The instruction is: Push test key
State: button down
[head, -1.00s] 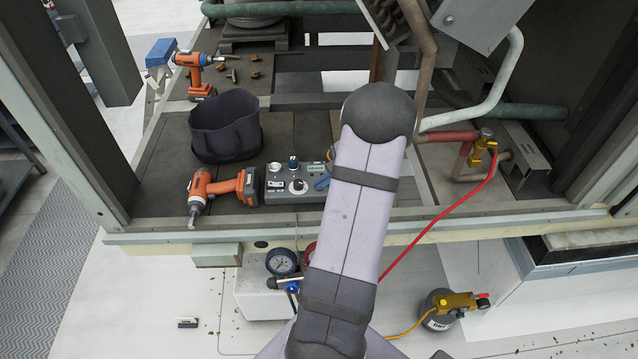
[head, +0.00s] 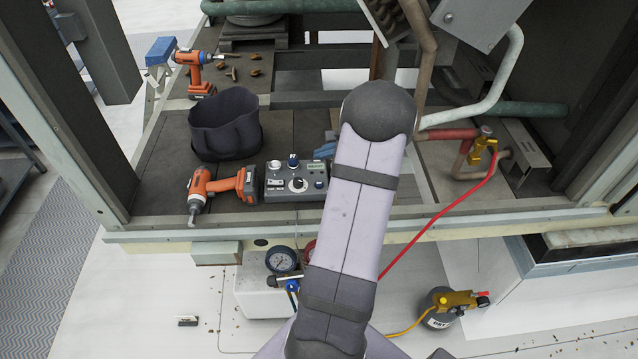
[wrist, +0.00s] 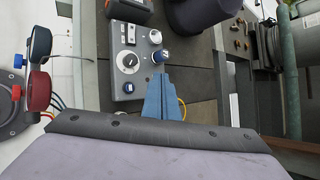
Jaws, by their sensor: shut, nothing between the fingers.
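The grey control box (head: 310,194) sits near the front edge of the dark deck. It carries a black round dial (head: 298,184), a blue-topped knob (head: 293,161) and small switches. Their labels are too small to read, so I cannot tell which is the test key. In the wrist view the box (wrist: 117,75) shows the dial (wrist: 127,62), the blue knob (wrist: 160,57) and a small blue button (wrist: 128,88). My gripper (wrist: 161,76) is shut and empty, its blue fingertips close to the blue knob; contact cannot be told. In the head view my arm partly hides the gripper.
An orange drill (head: 222,186) lies directly left of the box. A dark fabric bucket (head: 224,130) stands behind it. Another drill (head: 200,72) stands farther back. Gauges (head: 281,260) hang below the deck edge. Pipes and a red hose (head: 437,222) are at the right.

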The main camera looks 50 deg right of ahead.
jog(key=b, duration=0.6)
send_over(319, 184)
jog(key=s, duration=0.1)
notch_tip(319, 184, down, 8)
jog(key=shift+d+r, duration=0.15)
jog(key=shift+f, duration=0.5)
jog(key=shift+f+b, duration=0.15)
jog(key=shift+b, duration=0.25)
dwell(1.0)
jog(key=shift+f+b, duration=0.25)
jog(key=shift+b, duration=0.15)
jog(key=shift+f+b, duration=0.4)
jog(key=shift+b, duration=0.1)
dwell(0.7)
jog(key=shift+r, duration=0.1)
dwell(0.3)
jog(key=shift+r+p, duration=0.55)
jog(key=shift+r, duration=0.2)
